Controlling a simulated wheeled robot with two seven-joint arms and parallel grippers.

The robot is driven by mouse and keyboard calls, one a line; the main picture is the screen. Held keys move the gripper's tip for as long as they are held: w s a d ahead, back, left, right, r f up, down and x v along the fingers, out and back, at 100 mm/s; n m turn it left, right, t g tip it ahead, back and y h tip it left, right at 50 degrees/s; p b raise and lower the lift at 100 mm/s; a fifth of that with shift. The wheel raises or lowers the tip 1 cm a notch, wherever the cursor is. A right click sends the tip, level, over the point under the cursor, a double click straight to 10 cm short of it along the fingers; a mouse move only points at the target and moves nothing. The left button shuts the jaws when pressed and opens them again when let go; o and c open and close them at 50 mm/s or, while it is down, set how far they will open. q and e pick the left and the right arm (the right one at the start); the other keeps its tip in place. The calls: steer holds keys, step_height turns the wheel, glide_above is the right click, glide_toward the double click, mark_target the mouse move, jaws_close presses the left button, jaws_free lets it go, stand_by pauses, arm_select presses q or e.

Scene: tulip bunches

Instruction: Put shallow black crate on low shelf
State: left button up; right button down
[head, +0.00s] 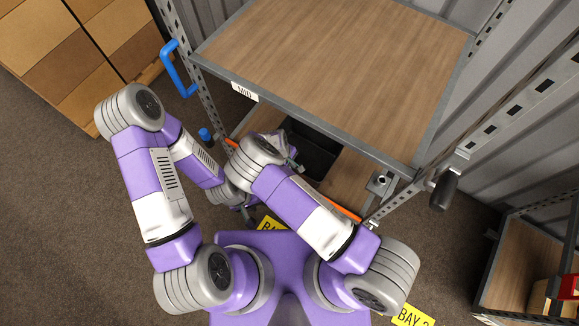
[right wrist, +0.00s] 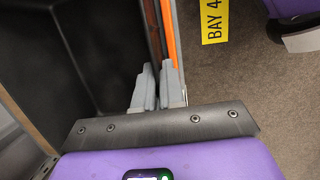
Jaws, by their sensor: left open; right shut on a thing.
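The shallow black crate (head: 312,153) is partly under the upper shelf in the head view, over the wooden low shelf (head: 347,188). Its back is hidden by the upper shelf. I cannot tell whether its base rests flat on the boards. My right gripper (head: 293,166) is shut on the crate's near wall. In the right wrist view, the gripper fingers (right wrist: 158,88) pinch that wall, with the crate's empty dark inside (right wrist: 85,50) to the left. My left gripper (head: 245,212) is open, lower and left of the crate, partly hidden by my arms.
The upper shelf (head: 340,70) overhangs the low one. An orange beam (head: 345,211) runs along the low shelf's front. A blue handle (head: 177,70) is at the left post and a black knob (head: 445,190) at the right. Boxes (head: 90,50) stand left; another rack (head: 530,260) right.

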steer(key=shift+r, duration=0.1)
steer(key=c, duration=1.7)
jaws_free()
steer(key=shift+f, duration=0.2)
steer(key=o, duration=0.5)
steer(key=shift+c, duration=0.2)
steer(key=p+v, duration=0.3)
steer(key=v, duration=0.9)
steer(key=shift+r, duration=0.15)
